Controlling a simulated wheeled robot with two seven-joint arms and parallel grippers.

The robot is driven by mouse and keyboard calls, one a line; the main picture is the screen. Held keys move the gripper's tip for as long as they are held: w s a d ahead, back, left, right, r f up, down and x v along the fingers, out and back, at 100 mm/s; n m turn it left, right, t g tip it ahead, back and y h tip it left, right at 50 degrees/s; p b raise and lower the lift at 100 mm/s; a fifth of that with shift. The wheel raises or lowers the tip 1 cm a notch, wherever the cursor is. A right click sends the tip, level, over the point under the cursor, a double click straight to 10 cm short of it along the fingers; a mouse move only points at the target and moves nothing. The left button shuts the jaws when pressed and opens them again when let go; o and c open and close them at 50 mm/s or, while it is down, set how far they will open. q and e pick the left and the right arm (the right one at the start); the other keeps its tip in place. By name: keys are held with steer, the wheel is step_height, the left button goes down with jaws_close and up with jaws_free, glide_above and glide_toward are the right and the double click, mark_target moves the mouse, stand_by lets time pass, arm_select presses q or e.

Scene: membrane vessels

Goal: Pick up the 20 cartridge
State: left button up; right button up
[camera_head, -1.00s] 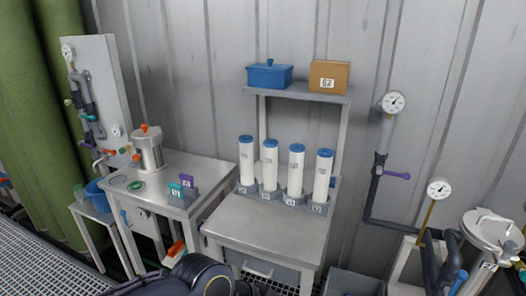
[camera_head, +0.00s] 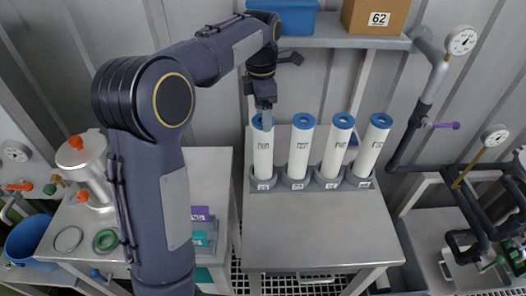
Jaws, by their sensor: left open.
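Several white cartridges with blue ring tops stand upright in a row, each in a grey holder with a small label. I cannot read the numbers well enough to tell which is 20. My left gripper (camera_head: 265,108) is open, pointing down over the top of the leftmost cartridge (camera_head: 262,152). Its fingers partly cover that blue top; I cannot tell whether they touch it. The other cartridges (camera_head: 299,150), (camera_head: 337,150) and (camera_head: 371,148) stand to its right. My right gripper is out of view.
A shelf (camera_head: 335,42) above the cartridges holds a blue bin (camera_head: 293,22) and a cardboard box marked 62 (camera_head: 376,14). The steel table (camera_head: 318,230) in front is clear.

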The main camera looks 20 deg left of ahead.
mark_target(263, 133)
arm_select(q)
steer(key=shift+w+f, duration=0.25)
steer(key=shift+w, duration=0.1)
steer(key=shift+f+n, duration=0.3)
steer(key=shift+f, duration=0.1)
steer(key=f, duration=0.6)
steer(key=shift+s+d+f, duration=0.1)
steer(key=shift+s+f, duration=0.2)
steer(key=shift+s, duration=0.05)
steer(key=c, duration=1.5)
